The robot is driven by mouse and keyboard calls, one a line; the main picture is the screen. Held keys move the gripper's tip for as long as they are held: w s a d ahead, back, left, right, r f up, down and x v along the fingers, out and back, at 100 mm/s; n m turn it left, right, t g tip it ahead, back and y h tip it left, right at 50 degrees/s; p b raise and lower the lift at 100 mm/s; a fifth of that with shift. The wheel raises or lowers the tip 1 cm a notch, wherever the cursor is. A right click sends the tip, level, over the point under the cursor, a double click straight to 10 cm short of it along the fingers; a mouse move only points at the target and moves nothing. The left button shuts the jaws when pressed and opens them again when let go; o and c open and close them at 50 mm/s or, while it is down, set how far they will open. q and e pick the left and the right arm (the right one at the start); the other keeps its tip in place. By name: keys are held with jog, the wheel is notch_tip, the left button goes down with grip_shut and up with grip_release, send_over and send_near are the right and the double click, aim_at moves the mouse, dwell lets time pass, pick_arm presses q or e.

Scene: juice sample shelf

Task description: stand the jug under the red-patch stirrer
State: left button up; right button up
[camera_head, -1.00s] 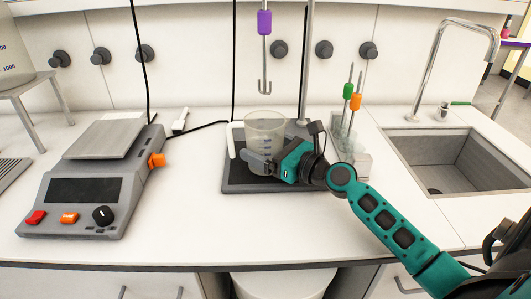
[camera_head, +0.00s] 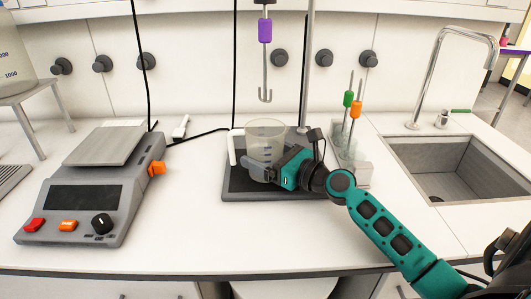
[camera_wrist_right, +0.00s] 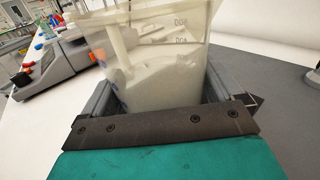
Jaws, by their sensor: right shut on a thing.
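The clear jug (camera_head: 265,136) with a white handle on its left is upright over the dark stirrer base (camera_head: 235,188); I cannot tell whether it touches it. My right gripper (camera_head: 262,168) is shut around the jug's lower body from the front right. In the right wrist view the jug (camera_wrist_right: 160,75) fills the space between the fingers, with volume marks on its wall. A hooked stirrer with a purple patch (camera_head: 265,31) hangs above the jug, its hook clear of the rim. I see no red patch on a stirrer. My left gripper is not in view.
A grey scale (camera_head: 85,195) with red and orange buttons stands at the left. Stirrers with green (camera_head: 348,98) and orange (camera_head: 355,108) patches stand in a clear holder (camera_head: 362,172) right of the base. A sink (camera_head: 455,165) lies at the right. The front worktop is clear.

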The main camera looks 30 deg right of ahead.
jog(key=shift+r, duration=0.1)
jog(key=o, duration=1.2)
jog(key=shift+c, duration=0.2)
jog(key=shift+s+d, duration=0.15)
jog(key=shift+s, duration=0.3)
jog(key=b+v, duration=0.1)
jog(key=v, duration=1.1)
jog(key=shift+b, duration=0.4)
